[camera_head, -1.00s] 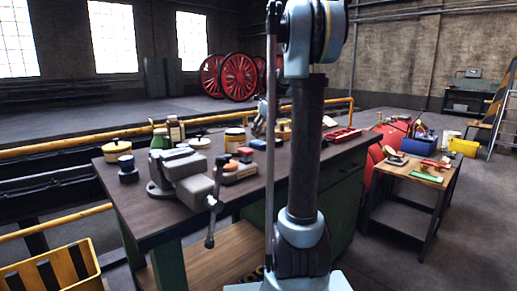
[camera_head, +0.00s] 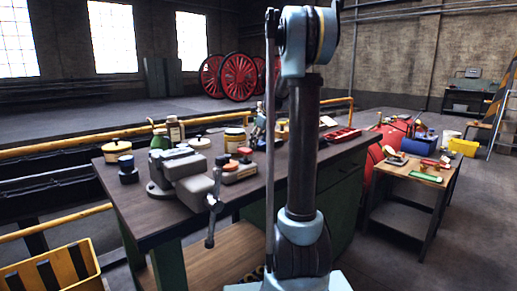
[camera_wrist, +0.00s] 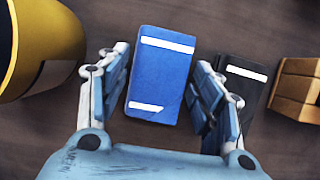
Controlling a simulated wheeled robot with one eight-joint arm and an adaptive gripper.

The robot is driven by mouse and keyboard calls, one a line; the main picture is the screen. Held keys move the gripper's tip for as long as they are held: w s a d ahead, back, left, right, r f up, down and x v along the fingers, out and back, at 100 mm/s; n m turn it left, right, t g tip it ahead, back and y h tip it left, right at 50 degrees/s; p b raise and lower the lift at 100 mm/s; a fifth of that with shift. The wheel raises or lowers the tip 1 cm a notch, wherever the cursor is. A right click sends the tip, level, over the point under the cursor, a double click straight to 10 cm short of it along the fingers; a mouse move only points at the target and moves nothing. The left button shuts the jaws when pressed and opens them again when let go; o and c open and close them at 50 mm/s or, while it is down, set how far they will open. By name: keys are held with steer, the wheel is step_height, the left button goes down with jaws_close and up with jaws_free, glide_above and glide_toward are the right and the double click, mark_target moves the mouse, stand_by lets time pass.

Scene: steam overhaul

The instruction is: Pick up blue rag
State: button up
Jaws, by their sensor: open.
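In the wrist view, my gripper (camera_wrist: 161,62) is open, with one finger on each side of a blue rectangular thing (camera_wrist: 160,78) with a white band near each end. It lies on the dark brown bench top between the fingers, and I see no finger closed on it. It looks more like a small block or packet than loose cloth; I cannot tell for sure that it is the blue rag.
In the wrist view, a yellow and black round thing (camera_wrist: 38,42) is at left; a black thing with a white band (camera_wrist: 238,92) and a tan block (camera_wrist: 297,90) are at right. In the head view, the workbench (camera_head: 150,212) carries a vise (camera_head: 185,178), jars and a red tray (camera_head: 342,134).

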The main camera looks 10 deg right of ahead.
mark_target(260, 142)
steer(key=shift+f, duration=0.1)
steer(key=c, duration=0.8)
step_height(260, 142, up, 10)
steer(key=shift+r, duration=0.1)
stand_by(0.4)
